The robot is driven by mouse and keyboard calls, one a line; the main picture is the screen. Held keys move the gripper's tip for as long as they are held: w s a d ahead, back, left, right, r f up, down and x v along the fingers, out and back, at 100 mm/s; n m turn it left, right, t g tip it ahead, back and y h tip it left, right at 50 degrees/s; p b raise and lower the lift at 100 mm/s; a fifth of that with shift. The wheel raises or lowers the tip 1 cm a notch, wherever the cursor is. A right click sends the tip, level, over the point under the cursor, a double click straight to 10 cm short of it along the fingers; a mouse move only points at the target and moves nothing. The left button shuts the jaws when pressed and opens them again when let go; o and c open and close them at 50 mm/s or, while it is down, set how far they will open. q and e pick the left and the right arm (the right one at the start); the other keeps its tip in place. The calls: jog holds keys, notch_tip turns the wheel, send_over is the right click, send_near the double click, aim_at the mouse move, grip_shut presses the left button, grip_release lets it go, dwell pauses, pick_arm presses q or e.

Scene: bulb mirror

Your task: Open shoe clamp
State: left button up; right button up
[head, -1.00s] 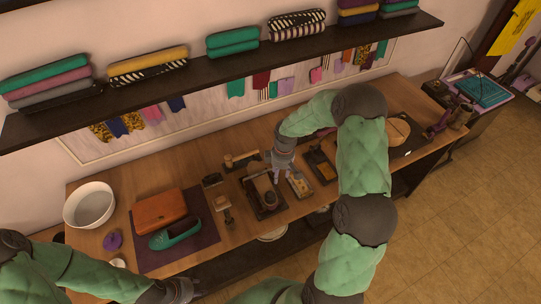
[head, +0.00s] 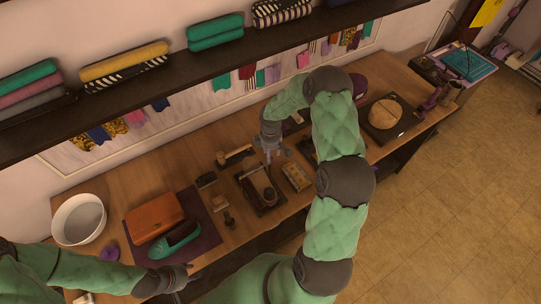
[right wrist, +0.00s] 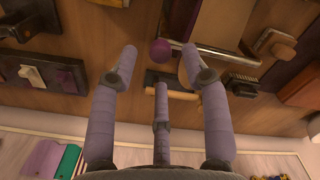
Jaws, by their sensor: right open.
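The shoe clamp looks to be the device on a dark base (head: 270,207) at the middle of the workbench in the head view. In the right wrist view a round purple knob (right wrist: 160,50) shows beside a metal bar (right wrist: 215,51). My right gripper (head: 270,155) is just behind the clamp in the head view. In the right wrist view its fingers (right wrist: 160,62) are spread open with the knob between the tips; I cannot tell if they touch it. My left gripper (head: 184,270) is low at the bench's front edge; its finger state is unclear.
A green shoe (head: 176,241) and an orange-brown box (head: 154,216) lie on a purple mat (head: 208,236) at left, near a white bowl (head: 79,219). A wooden-handled hammer (head: 237,154) and a brush (right wrist: 243,84) are close by. A shelf (head: 130,84) hangs above.

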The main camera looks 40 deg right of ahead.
jog(key=shift+f, duration=1.35)
grip_shut()
